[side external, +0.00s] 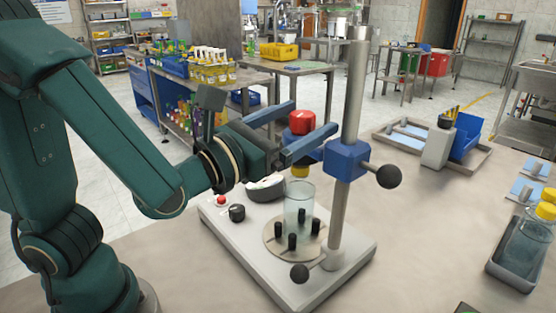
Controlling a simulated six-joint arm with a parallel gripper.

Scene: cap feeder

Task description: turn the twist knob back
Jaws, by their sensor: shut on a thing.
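The red twist knob (302,121) sits at the top of the head on the stand, beside the blue clamp block (344,161). My gripper (314,116) reaches in from the left at the knob's height. Its two blue fingers lie on either side of the knob and are shut on it. The fingers and block hide part of the head below. A yellow cap (300,171) shows under the head. A clear jar (299,205) stands upright beneath it on a round plate (272,246) with several black pegs. The knob's turn angle cannot be told.
A steel post (351,100) rises just right of my fingers, with a black ball handle (389,176) to its right.

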